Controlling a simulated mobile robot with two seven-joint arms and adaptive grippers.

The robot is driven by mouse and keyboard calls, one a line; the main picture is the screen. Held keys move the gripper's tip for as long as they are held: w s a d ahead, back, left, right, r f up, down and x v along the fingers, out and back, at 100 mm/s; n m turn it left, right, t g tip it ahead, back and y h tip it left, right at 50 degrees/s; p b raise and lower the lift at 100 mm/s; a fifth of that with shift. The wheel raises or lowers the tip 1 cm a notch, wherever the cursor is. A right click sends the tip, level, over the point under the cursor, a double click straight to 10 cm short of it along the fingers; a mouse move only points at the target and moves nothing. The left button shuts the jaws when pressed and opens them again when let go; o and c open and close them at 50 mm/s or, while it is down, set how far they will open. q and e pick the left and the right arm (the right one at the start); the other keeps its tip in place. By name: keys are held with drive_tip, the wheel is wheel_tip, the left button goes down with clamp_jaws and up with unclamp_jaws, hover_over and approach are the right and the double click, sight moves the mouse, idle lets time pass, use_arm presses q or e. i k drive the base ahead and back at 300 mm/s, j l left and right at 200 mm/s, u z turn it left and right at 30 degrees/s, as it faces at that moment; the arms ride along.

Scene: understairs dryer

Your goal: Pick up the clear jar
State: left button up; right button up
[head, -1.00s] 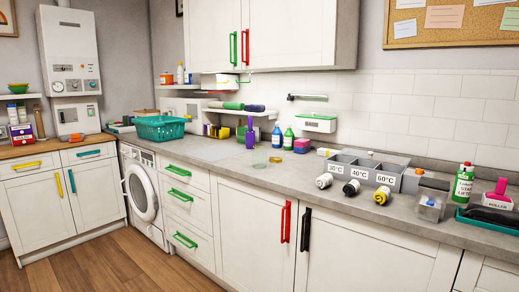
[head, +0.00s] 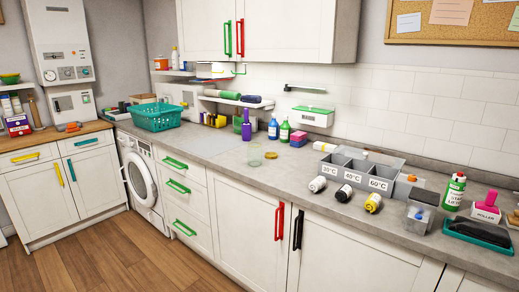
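A small clear jar (head: 256,157), see-through with a faint green tint, stands upright on the grey countertop (head: 228,160), left of the middle of the head view. A small yellow-gold disc (head: 271,155) lies just right of it. Nothing hides the jar from the front. A second clear container (head: 419,214), boxy and with something blue in it, stands near the front edge at the right. Neither of my grippers is in view.
A purple bottle (head: 246,130) stands behind the jar, with blue and green bottles (head: 284,130) to its right. A grey three-part sorter (head: 361,178) has several small bottles before it. A teal basket (head: 157,117) stands left. The counter left of the jar is clear.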

sight(254, 149)
drive_tip(key=i+j, duration=0.1)
drive_tip(key=i, duration=0.3)
drive_tip(key=i+j+z, duration=0.1)
drive_tip(key=i, duration=0.35)
drive_tip(key=i+j, duration=0.15)
drive_tip(key=i, duration=0.25)
drive_tip(key=i+j, duration=0.15)
drive_tip(key=j, duration=0.15)
drive_tip(key=i+j, duration=0.15)
drive_tip(key=j, duration=0.15)
drive_tip(key=i+j+z, duration=0.1)
drive_tip(key=j, duration=0.2)
